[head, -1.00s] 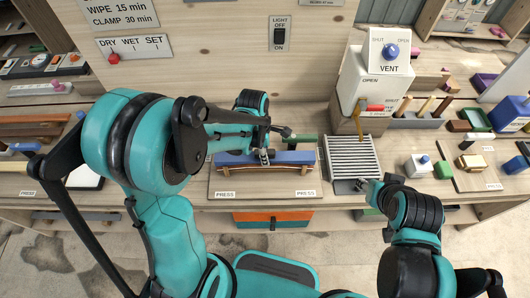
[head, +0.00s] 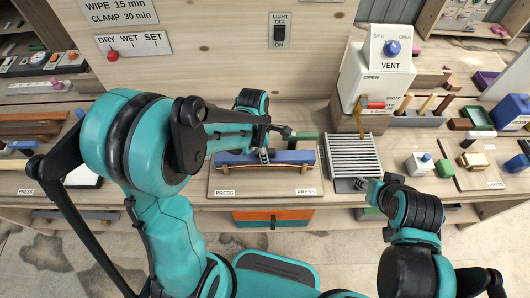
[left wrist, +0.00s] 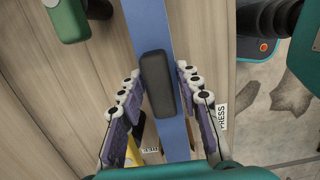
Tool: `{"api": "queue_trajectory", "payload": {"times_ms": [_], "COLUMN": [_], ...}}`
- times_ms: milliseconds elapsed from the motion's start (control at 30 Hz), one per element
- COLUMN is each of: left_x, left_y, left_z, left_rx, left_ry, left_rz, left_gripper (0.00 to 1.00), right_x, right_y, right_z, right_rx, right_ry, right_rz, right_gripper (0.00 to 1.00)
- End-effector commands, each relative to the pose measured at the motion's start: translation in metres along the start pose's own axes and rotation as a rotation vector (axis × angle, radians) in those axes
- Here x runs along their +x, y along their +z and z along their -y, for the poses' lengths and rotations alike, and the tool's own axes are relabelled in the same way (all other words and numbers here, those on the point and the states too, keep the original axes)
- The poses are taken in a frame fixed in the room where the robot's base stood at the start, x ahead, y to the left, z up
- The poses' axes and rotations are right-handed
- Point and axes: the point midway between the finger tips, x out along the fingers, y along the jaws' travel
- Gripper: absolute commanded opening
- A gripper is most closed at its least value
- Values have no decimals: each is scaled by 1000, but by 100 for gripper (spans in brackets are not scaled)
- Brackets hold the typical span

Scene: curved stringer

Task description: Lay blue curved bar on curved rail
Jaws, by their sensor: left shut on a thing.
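The blue curved bar (head: 291,156) lies lengthwise over the brown curved rail (head: 288,165) on a wooden board in the head view. Whether the bar touches the rail along its whole length cannot be told. My left gripper (head: 263,156) is shut on the bar near its middle. In the left wrist view the blue bar (left wrist: 149,25) runs between the fingers of my left gripper (left wrist: 157,78), with a dark rounded block on it there.
The grille (head: 354,153) stands right of the board (head: 240,182), which bears two PRESS labels. A green block (head: 307,136) lies behind the bar. The white VENT box (head: 377,83) with a red handle stands behind the grille. Small blocks fill the bench at right.

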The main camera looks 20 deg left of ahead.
Motion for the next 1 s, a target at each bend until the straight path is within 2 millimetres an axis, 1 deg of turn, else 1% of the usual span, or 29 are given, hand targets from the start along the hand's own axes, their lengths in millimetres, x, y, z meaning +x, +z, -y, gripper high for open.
{"api": "queue_trajectory", "payload": {"times_ms": [733, 767, 800, 833, 1000], "left_x": [6, 6, 6, 6, 6], "left_y": [-1, -1, -1, -1, -1], "left_z": [0, 0, 0, 0, 0], "left_rx": [0, 0, 0, 0, 0], "left_ry": [0, 0, 0, 0, 0], "left_rz": [0, 0, 0, 0, 0], "left_gripper": [0, 39, 50, 57, 58], "right_x": [5, 5, 5, 5, 5], "right_y": [4, 4, 3, 3, 3], "right_z": [0, 0, 0, 0, 0], "right_rx": [0, 0, 0, 0, 0], "right_ry": [0, 0, 0, 0, 0], "right_rz": [0, 0, 0, 0, 0], "right_gripper": [40, 40, 40, 40, 40]}}
